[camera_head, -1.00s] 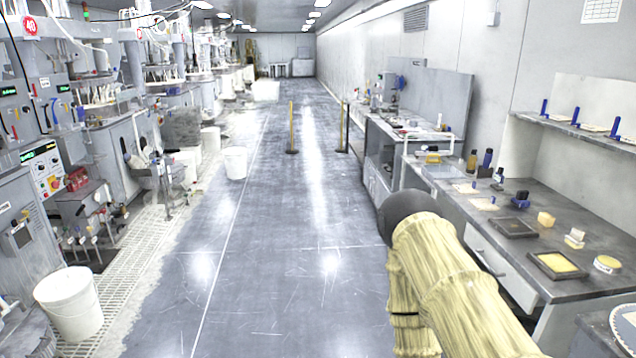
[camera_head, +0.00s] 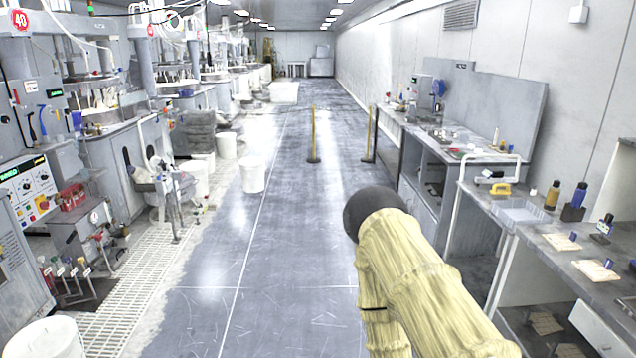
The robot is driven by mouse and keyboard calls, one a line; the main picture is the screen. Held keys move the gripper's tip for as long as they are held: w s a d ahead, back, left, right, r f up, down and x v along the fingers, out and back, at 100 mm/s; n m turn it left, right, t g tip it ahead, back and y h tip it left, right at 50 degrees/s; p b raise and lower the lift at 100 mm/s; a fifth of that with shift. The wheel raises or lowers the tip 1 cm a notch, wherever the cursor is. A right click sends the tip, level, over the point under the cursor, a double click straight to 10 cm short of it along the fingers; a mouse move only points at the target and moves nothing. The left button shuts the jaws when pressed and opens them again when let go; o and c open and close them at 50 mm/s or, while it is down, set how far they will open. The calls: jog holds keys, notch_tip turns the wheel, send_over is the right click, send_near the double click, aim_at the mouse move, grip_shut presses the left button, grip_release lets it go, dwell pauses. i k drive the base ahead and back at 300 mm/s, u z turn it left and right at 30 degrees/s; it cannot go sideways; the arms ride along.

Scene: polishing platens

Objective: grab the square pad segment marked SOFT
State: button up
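I cannot make out a pad segment marked SOFT; no such label is readable in the head view. Two pale flat pieces, a farther one (camera_head: 562,242) and a nearer one (camera_head: 598,270), lie on the right-hand bench (camera_head: 527,232). My yellow-sleeved arm with a dark rounded joint rises at the lower centre right. My gripper is not in view.
Polishing machines and white buckets (camera_head: 252,175) line the left. Bottles (camera_head: 553,195) and a yellow object (camera_head: 500,189) stand on the right bench.

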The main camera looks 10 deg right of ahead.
aim_at(598, 272)
jog(key=z, duration=0.3)
jog(key=i, duration=1.5)
jog(key=z, duration=1.7)
jog(key=i, duration=0.85)
jog(key=z, duration=0.75)
